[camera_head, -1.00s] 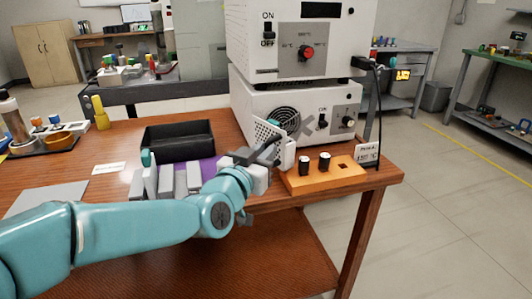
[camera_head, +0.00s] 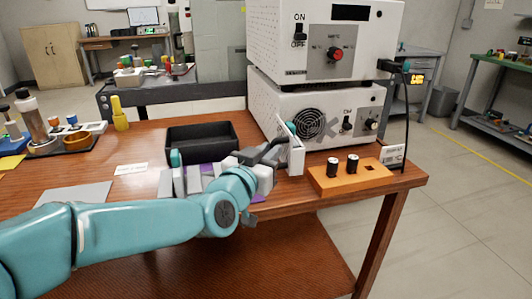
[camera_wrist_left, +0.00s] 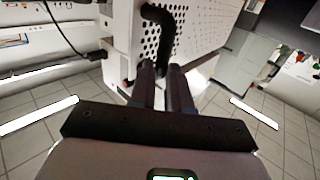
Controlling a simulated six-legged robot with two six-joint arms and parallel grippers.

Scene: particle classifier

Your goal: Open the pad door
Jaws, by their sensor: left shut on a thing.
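The pad door (camera_head: 293,157) is a white panel on the lower white machine (camera_head: 270,108), standing swung out from its front. A round fan grille shows behind it. The door's perforated face (camera_wrist_left: 190,30) fills the upper middle of the left wrist view. A black curved handle (camera_wrist_left: 163,42) stands out from that face. My left gripper (camera_head: 268,156) is at the handle, left of the door, with its dark fingers (camera_wrist_left: 163,84) shut on the handle. The fingers and arm hide part of the door in the head view. My right gripper is in neither current view.
An orange block (camera_head: 345,178) with two black cylinders stands right of the door, close to its lower edge. A black tray (camera_head: 203,135) and several grey blocks lie left of my gripper. The second white machine (camera_head: 310,35) sits on top.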

